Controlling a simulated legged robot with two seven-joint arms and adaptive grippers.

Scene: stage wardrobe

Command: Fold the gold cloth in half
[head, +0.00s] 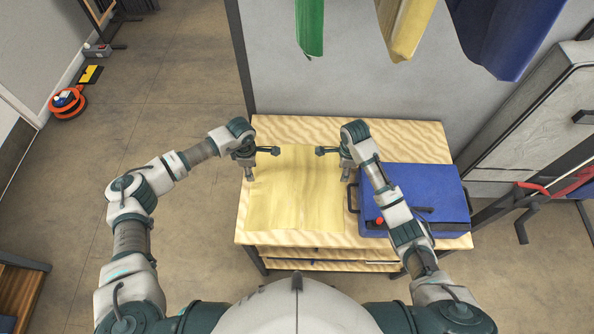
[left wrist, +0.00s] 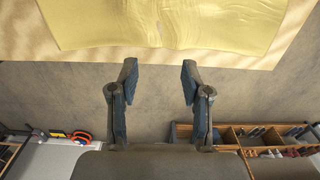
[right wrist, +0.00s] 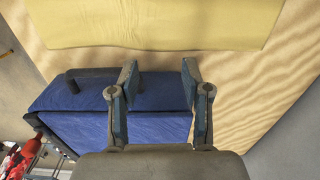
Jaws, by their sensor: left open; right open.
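The gold cloth (head: 295,195) lies spread out on the wooden table, with a faint line down its middle. It also shows at the top of the left wrist view (left wrist: 155,22) and of the right wrist view (right wrist: 150,22). My left gripper (head: 248,174) is at the cloth's left edge toward the back; its fingers (left wrist: 160,78) are apart with nothing between them. My right gripper (head: 346,174) is at the cloth's right edge toward the back; its fingers (right wrist: 158,78) are apart and empty. Both wrist views show the cloth's edge beyond the fingertips.
The pale wooden table (head: 400,132) has bare strips behind and in front of the cloth. A blue case (head: 430,190) with handles stands on its right side, close to my right arm. Green (head: 310,25), yellow (head: 403,25) and blue fabrics (head: 505,35) hang above the back.

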